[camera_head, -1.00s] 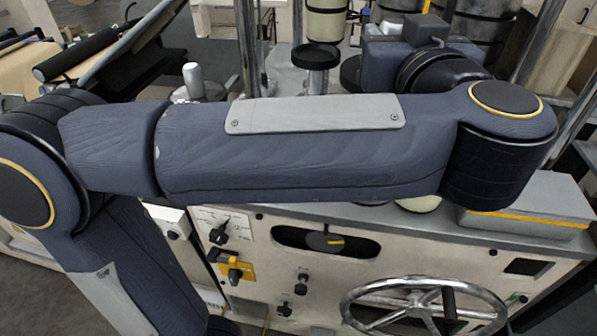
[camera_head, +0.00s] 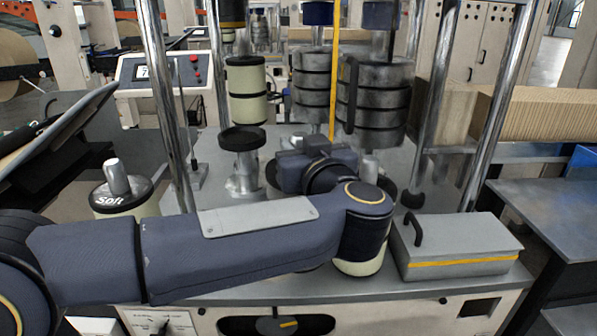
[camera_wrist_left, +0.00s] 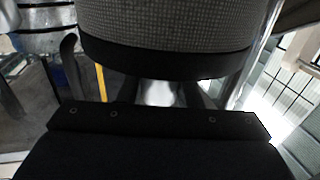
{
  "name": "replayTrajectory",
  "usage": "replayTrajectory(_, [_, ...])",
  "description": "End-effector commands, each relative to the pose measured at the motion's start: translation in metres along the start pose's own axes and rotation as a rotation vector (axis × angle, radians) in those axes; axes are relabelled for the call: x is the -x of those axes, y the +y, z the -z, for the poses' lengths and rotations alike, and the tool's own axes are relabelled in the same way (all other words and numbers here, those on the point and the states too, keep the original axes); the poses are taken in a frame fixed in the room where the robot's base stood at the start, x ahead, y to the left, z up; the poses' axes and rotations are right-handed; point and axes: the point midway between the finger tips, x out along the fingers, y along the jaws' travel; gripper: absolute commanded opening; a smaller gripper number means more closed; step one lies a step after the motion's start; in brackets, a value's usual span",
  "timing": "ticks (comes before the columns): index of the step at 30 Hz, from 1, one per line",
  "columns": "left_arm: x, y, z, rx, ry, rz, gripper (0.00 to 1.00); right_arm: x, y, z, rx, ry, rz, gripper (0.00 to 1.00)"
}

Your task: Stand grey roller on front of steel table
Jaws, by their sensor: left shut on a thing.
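The grey roller (camera_wrist_left: 165,28), woven grey with a black rim, fills the top of the left wrist view. My left gripper (camera_wrist_left: 165,97) is shut on the bright metal shaft under its rim. In the head view my left arm crosses the steel table (camera_head: 235,291) from the left and bends back over it. The wrist hides the fingertips there, and I cannot pick out the held roller for certain. My right gripper is not in view.
A grey box (camera_head: 458,248) with a yellow stripe stands at the table's front right. A cream roller (camera_head: 360,265) stands partly behind my arm, and a roller marked "Soft" (camera_head: 122,203) stands at left. Dark banded stacks (camera_head: 375,105) and a black-topped stand (camera_head: 242,140) are farther back.

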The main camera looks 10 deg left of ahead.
Motion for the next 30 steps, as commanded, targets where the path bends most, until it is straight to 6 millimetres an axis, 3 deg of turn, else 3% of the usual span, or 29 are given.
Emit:
replayTrajectory(10, [-0.015,0.003,-0.016,0.002,0.004,0.001,0.0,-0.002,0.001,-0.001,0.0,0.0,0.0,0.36])
replayTrajectory(15, [-0.026,0.006,-0.034,0.001,0.004,-0.001,0.0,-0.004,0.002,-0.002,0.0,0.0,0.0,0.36])
replayTrajectory(21, [-0.025,0.006,-0.055,0.001,0.005,-0.001,0.0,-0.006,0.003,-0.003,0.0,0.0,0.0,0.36])
replayTrajectory(30, [-0.025,0.006,-0.059,0.004,0.006,0.0,0.0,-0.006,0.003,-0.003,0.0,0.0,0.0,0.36])
